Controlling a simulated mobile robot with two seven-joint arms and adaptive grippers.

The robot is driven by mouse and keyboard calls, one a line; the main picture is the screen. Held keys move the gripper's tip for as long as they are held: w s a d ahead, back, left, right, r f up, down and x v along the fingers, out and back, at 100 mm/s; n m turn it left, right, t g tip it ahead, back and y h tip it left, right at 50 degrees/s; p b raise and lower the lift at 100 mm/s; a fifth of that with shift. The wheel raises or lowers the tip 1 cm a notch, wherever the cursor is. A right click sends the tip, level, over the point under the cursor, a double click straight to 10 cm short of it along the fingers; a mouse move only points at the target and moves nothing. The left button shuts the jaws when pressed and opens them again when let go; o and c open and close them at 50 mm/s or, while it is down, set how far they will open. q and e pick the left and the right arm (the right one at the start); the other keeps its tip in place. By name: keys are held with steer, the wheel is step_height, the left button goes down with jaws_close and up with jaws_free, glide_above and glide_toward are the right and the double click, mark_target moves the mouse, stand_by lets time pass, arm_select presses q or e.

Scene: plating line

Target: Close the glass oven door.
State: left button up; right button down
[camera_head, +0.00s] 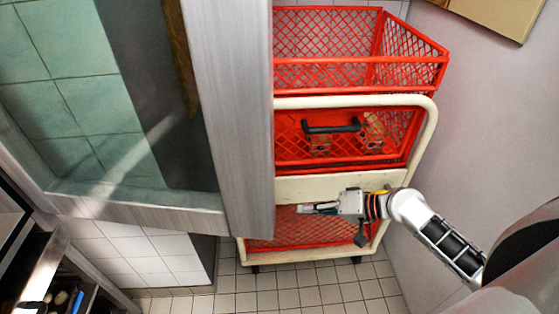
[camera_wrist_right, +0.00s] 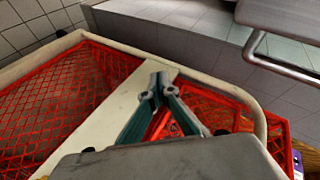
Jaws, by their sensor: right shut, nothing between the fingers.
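The glass oven door (camera_head: 228,110) fills the left of the head view, with a wide brushed-metal frame around a see-through pane. It stands swung out into the room, and tiled wall shows through the glass. My right gripper (camera_head: 306,209) is to the right of the door's metal edge, apart from it in the picture, pointing left. Its fingers are shut and empty; the wrist view shows the fingertips (camera_wrist_right: 157,84) close together. A metal bar (camera_wrist_right: 262,55) and a grey panel show at the upper right of the wrist view; I cannot tell whether they belong to the door.
A cream trolley (camera_head: 330,187) with red mesh crates (camera_head: 345,73) stands behind my right gripper. A black handle (camera_head: 332,127) is on the middle crate. A grey wall (camera_head: 480,110) is at the right. Tiled floor (camera_head: 290,297) is clear at the bottom. Small items lie at lower left.

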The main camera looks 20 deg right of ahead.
step_height(320, 180, up, 25)
steer(key=d+g+y+b, duration=0.2)
steer(key=g+y+b, duration=0.15)
steer(key=y, duration=0.45)
arm_select(q)
steer(key=f+p, duration=0.1)
steer(key=s+f+p, duration=0.1)
steer(key=f, duration=0.1)
steer(key=shift+s+f+g, duration=0.1)
steer(key=shift+s+g, duration=0.1)
steer(key=shift+g, duration=0.1)
arm_select(e)
steer(key=s+a, duration=0.2)
steer(key=a, duration=0.9)
steer(key=shift+s+n+g, duration=0.15)
steer(key=shift+n+g, duration=0.15)
steer(key=shift+g, duration=0.05)
arm_select(q)
steer(key=shift+p, duration=0.3)
arm_select(e)
steer(key=shift+a, duration=0.1)
